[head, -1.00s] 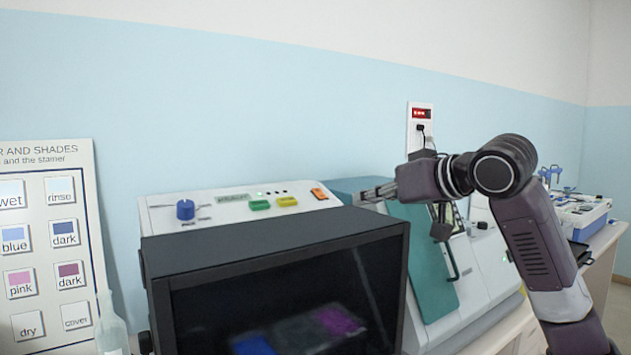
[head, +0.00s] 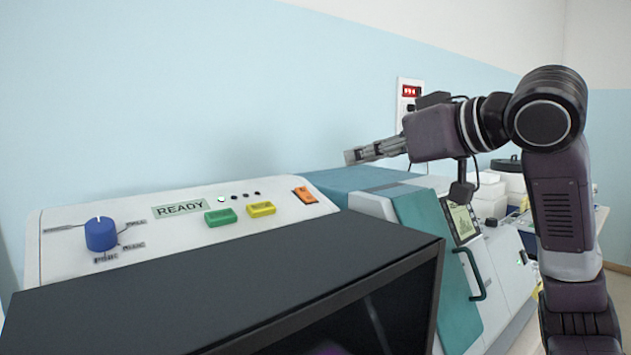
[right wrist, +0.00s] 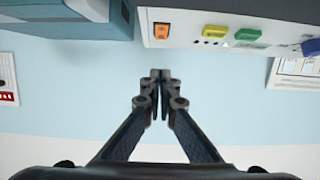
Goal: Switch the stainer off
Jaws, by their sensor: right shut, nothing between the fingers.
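The stainer (head: 160,240) is a white machine with a dark-framed hood in front. Its sloped panel carries a blue knob (head: 101,234), a display (head: 180,208) reading READY, a green button (head: 220,217), a yellow button (head: 261,209) and an orange rocker switch (head: 305,195) at the right end. The switch also shows in the right wrist view (right wrist: 162,31). My right gripper (head: 350,157) is shut and empty, in the air above and to the right of the switch, apart from it. In the right wrist view its fingertips (right wrist: 160,75) meet in front of the wall. My left gripper is out of view.
A teal and white machine (head: 425,235) with a handle stands right of the stainer. A wall socket with a red switch (head: 409,91) is behind my right arm. White boxes (head: 488,195) stand farther right. The air above the panel is clear.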

